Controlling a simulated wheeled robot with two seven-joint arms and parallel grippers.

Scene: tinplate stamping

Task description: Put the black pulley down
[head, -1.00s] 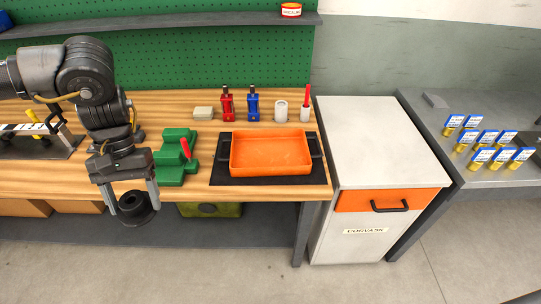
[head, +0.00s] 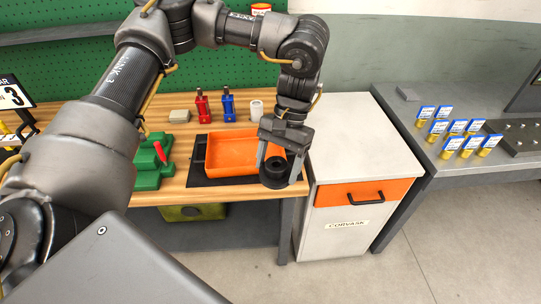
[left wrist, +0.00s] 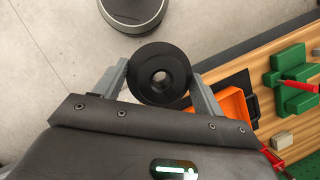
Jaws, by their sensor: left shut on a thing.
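The black pulley (head: 274,172) is held between the two fingers of my left gripper (head: 279,168). In the head view it hangs in front of the right end of the wooden bench, at the right edge of the orange tray. In the left wrist view the pulley (left wrist: 160,75) shows its round face and centre hole, with a finger of my left gripper (left wrist: 160,85) on either side. It appears to be clear of any surface. My right gripper is not in view.
The orange tray (head: 222,167) lies on a black mat (head: 197,167) on the bench. A white cabinet (head: 350,137) with an orange drawer stands right of the bench. A grey table (head: 408,115) with several blue-labelled yellow items is farther right. Green blocks (head: 147,172) lie left of the tray.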

